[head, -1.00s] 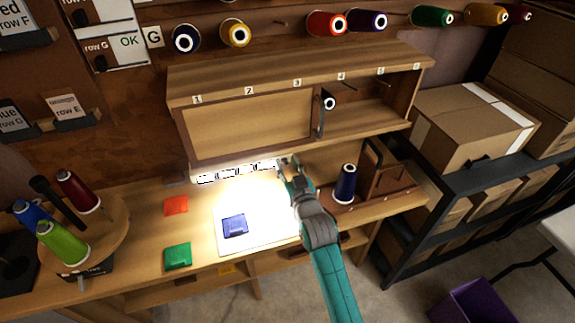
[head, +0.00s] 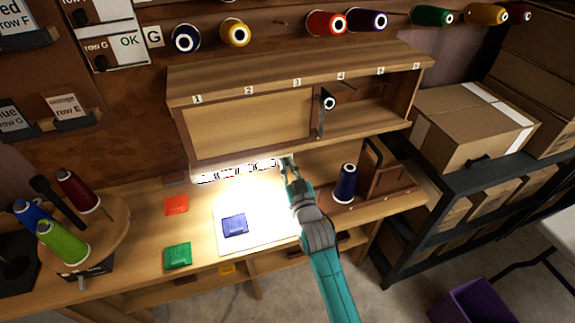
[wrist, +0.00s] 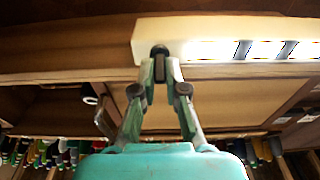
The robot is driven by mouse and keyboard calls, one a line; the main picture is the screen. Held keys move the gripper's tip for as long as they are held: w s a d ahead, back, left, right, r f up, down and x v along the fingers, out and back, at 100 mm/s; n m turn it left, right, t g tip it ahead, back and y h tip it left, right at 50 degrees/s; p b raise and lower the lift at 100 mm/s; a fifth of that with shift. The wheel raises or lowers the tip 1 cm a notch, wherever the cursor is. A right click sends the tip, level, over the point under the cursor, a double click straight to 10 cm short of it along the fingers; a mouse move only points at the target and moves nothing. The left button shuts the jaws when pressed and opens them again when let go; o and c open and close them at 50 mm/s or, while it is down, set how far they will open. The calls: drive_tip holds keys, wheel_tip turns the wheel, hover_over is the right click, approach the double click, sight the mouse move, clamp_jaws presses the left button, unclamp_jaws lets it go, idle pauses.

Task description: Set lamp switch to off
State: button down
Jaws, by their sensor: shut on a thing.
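The lamp (head: 238,170) is a pale bar under the front edge of the shelf cabinet, and it is lit. In the wrist view the lamp's pale end block (wrist: 205,28) crosses the top right, beside its bright strip. A small dark lamp switch (wrist: 159,50) shows on that end block, partly hidden by the fingertips. My gripper (head: 287,164) is at the right end of the lamp. In the wrist view my gripper (wrist: 160,70) has its fingertips closed together on the switch. The switch's exact position is hard to tell.
A cabinet with a sliding panel (head: 250,125) hangs directly above. Under the light lie a blue case (head: 235,225) on a pale mat, a red case (head: 176,205) and a green case (head: 178,256). A dark blue spool (head: 345,183) stands right of my arm.

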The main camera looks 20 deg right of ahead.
drive_tip(key=shift+f+t, duration=0.15)
drive_tip(key=shift+t, duration=0.55)
drive_tip(key=c, duration=1.2)
unclamp_jaws()
drive_tip(key=shift+f, duration=0.1)
drive_tip(key=r+v, duration=0.3)
drive_tip(key=v, duration=1)
drive_tip(key=shift+s, duration=0.35)
